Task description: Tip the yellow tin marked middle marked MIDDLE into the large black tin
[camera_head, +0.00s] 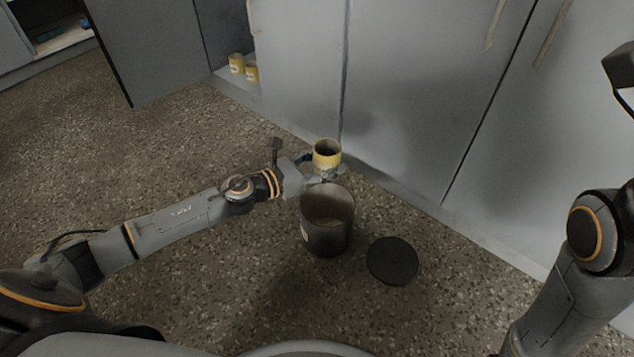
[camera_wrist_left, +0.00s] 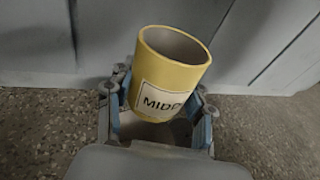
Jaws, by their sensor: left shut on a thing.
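The yellow tin (camera_head: 327,156) is held by my left gripper (camera_head: 318,167), close above the far rim of the large black tin. In the left wrist view the yellow tin (camera_wrist_left: 168,75) stands between the fingers (camera_wrist_left: 160,115), a little tilted, with a white label on which "MIDD" can be read. Its mouth faces up and its inside looks dark. The large black tin (camera_head: 328,240) stands upright and open on the floor, with a lighter brownish surface inside it. My right gripper shows at most as a dark part at the right edge, its fingers not visible.
A round black lid (camera_head: 392,261) lies on the floor right of the black tin. Two more yellow tins (camera_head: 236,63) (camera_head: 252,73) stand in an open cabinet at the back. Grey cabinet doors (camera_head: 420,90) rise close behind the held tin. The speckled floor at left is clear.

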